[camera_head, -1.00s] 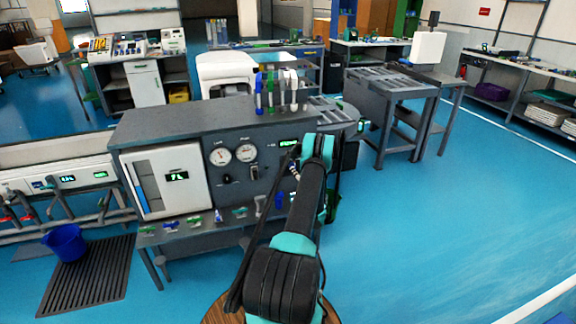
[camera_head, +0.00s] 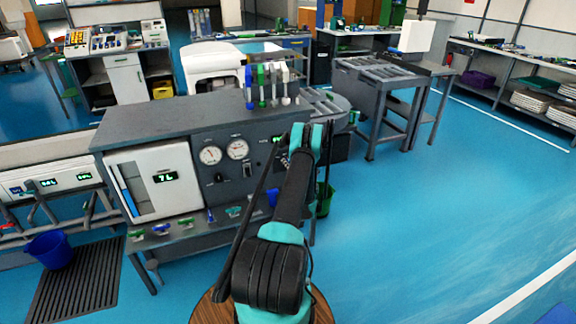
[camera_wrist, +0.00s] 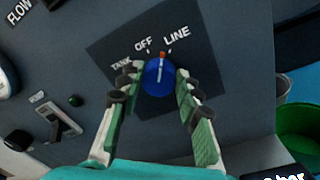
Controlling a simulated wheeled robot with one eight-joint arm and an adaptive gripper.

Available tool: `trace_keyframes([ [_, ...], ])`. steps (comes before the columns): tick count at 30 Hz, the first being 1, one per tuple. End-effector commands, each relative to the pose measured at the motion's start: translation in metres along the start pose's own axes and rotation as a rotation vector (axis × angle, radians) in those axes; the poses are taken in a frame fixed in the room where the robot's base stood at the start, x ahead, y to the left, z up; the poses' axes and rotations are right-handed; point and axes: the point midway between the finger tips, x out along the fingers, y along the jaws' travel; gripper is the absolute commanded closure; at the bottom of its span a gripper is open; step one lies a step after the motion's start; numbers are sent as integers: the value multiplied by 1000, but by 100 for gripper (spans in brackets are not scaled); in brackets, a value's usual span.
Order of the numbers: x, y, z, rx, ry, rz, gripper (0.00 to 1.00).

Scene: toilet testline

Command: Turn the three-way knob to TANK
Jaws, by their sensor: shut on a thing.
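The three-way knob (camera_wrist: 158,78) is round and blue, on a dark square plate of the grey panel, in the wrist view. Its white pointer with a red tip points upward, between the OFF (camera_wrist: 144,45) and LINE (camera_wrist: 177,36) labels. The TANK label (camera_wrist: 121,63) is to its left. My gripper (camera_wrist: 158,84) has one green-padded finger on each side of the knob and is shut on it. In the head view my arm hides the knob, in front of the right part of the test bench (camera_head: 160,122).
Gauges (camera_head: 237,149) and a white 7 L tank panel (camera_head: 155,182) are left of my arm on the bench. Several coloured handles (camera_head: 262,88) stand on top. A green bucket (camera_head: 325,198) is right of the bench. The blue floor (camera_head: 440,215) to the right is clear.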

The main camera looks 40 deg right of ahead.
Motion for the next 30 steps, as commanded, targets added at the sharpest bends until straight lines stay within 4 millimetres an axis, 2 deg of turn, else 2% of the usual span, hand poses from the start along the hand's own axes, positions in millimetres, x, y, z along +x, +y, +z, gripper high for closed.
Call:
trace_keyframes([
  [1,0,0,0,0,0,0,77],
  [5,0,0,0,0,0,0,93],
  [6,0,0,0,0,0,0,95],
  [17,0,0,0,-72,3,-3,95],
  [30,0,2,0,-431,20,-16,95],
])
